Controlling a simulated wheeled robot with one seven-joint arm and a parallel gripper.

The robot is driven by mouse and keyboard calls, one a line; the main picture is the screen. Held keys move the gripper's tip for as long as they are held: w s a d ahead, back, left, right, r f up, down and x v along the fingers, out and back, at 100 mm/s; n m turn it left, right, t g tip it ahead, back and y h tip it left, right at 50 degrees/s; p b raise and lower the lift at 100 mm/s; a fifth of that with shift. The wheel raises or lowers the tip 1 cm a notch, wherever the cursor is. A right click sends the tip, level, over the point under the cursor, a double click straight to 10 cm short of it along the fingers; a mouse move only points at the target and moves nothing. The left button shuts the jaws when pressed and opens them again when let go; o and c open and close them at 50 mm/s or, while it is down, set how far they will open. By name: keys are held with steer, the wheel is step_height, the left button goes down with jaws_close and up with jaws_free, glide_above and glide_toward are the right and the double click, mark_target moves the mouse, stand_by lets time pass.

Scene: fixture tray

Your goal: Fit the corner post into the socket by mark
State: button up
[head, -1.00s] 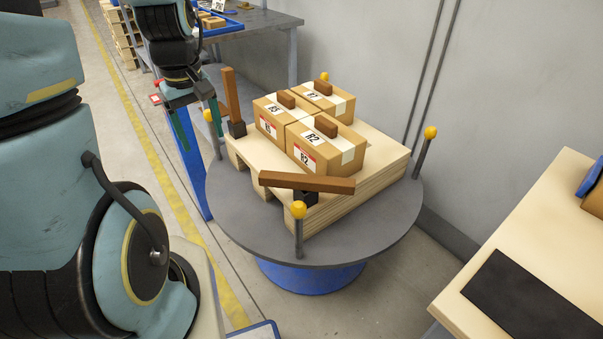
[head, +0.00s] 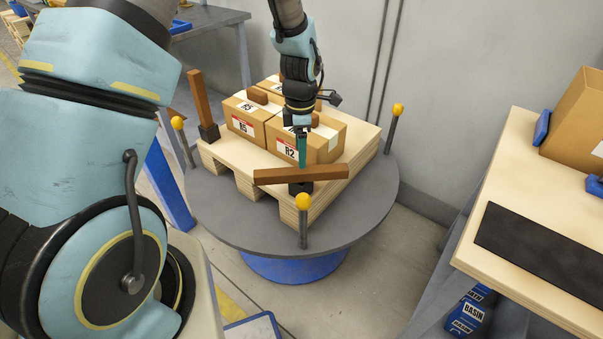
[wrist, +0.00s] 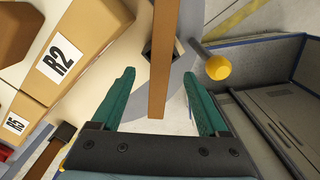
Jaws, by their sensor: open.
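A brown corner post (head: 330,173) lies roughly level across a black socket (head: 301,187) at the near corner of the pallet. In the wrist view the post (wrist: 166,60) runs lengthwise between my fingers, with the dark socket (wrist: 148,50) partly hidden behind it. My gripper (head: 301,162) is above the post in the head view. In the wrist view my gripper (wrist: 159,78) is open, with a gap on each side of the post. Another brown post (head: 199,96) stands upright in a black socket (head: 208,131) at the pallet's left corner.
Labelled cartons (head: 284,141) with brown blocks on top fill the pallet (head: 258,187) beside my gripper. Yellow-capped pins (head: 303,203) rise from the round grey table (head: 350,222). A wooden bench (head: 470,250) with a black mat stands at the right.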

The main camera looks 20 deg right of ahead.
mark_target(301, 174)
steer(key=shift+s+f+p, duration=0.1)
steer(key=shift+f+p, duration=0.95)
steer(key=shift+f, duration=2.6)
steer(key=shift+c, duration=0.4)
jaws_close()
